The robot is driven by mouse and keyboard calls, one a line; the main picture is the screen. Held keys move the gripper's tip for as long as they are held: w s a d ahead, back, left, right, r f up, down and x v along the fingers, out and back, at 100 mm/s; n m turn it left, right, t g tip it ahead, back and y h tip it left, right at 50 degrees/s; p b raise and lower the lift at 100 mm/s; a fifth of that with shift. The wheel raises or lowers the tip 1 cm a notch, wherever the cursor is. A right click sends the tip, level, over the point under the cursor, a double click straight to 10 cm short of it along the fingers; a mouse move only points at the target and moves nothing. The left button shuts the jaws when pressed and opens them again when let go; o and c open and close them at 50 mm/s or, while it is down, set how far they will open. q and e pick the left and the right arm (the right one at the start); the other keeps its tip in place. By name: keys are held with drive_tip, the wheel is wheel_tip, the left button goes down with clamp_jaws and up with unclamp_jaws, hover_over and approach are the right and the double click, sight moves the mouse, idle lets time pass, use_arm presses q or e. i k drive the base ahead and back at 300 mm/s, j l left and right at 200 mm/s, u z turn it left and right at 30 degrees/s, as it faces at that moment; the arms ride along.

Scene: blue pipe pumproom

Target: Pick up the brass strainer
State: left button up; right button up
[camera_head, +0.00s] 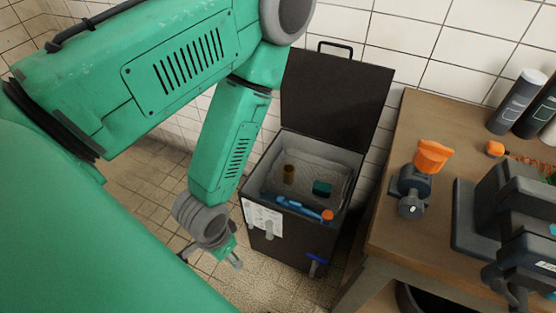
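My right gripper is not in view.
The bin's lid (335,98) stands open at the back. A blue tool (300,207) and a dark teal block (322,187) lie inside. A wooden bench (400,235) on the right holds an orange-handled valve (412,185) and a dark vise-like device (490,215). Tiled wall stands behind.

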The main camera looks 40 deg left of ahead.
sight(288, 169)
drive_tip(key=j+u, duration=0.35)
drive_tip(key=j, duration=1.1)
drive_tip(key=k, duration=0.05)
